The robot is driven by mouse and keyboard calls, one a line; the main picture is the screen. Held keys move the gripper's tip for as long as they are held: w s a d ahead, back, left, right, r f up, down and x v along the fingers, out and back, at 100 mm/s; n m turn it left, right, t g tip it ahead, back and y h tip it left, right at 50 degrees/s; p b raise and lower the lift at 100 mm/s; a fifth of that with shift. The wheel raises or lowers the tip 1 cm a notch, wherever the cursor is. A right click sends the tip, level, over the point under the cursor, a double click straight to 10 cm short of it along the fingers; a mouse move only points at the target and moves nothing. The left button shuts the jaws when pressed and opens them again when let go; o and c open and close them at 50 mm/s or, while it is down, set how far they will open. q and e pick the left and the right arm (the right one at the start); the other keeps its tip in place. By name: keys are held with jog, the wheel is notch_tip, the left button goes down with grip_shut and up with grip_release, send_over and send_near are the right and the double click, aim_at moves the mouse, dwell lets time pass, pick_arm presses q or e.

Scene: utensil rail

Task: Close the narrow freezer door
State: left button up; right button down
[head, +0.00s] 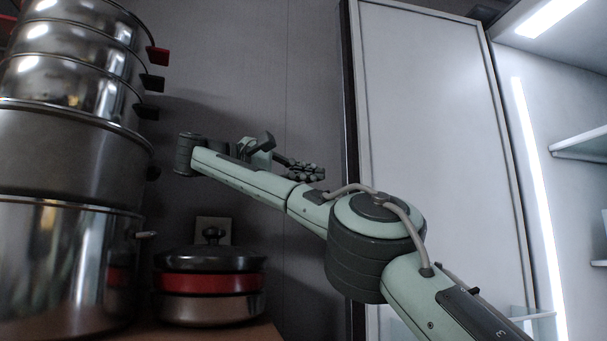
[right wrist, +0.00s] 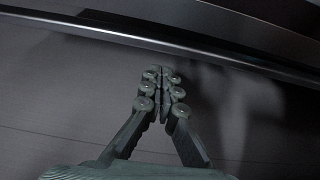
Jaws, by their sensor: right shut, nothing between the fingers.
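The narrow freezer door (head: 435,110) stands open in the head view, its pale inner panel with a rim facing me. The lit white interior (head: 580,105) shows to its right. My right arm crosses low in front of the door, and my right gripper (head: 316,172) is left of the door's dark outer edge (head: 351,110), fingers pointing right toward it. A gap shows between fingers and edge in the picture; the depth is unclear. In the right wrist view the gripper (right wrist: 162,78) is shut and empty before a dark grey surface. My left gripper is out of view.
A tall stack of steel pots (head: 65,160) stands at the left. A low red and black lidded pan (head: 210,282) sits beside it on a brown surface. A shiny bar or edge (right wrist: 130,38) crosses the right wrist view beyond the fingertips. White shelves (head: 580,143) are inside the freezer.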

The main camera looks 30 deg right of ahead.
pick_arm(q)
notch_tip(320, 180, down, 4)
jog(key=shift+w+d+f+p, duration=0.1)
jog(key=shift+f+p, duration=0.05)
jog(key=shift+p, duration=0.6)
pick_arm(e)
jog(key=d, duration=0.6)
jog(key=shift+w+d, duration=0.2)
jog(key=shift+w, duration=0.15)
jog(key=shift+f, duration=0.1)
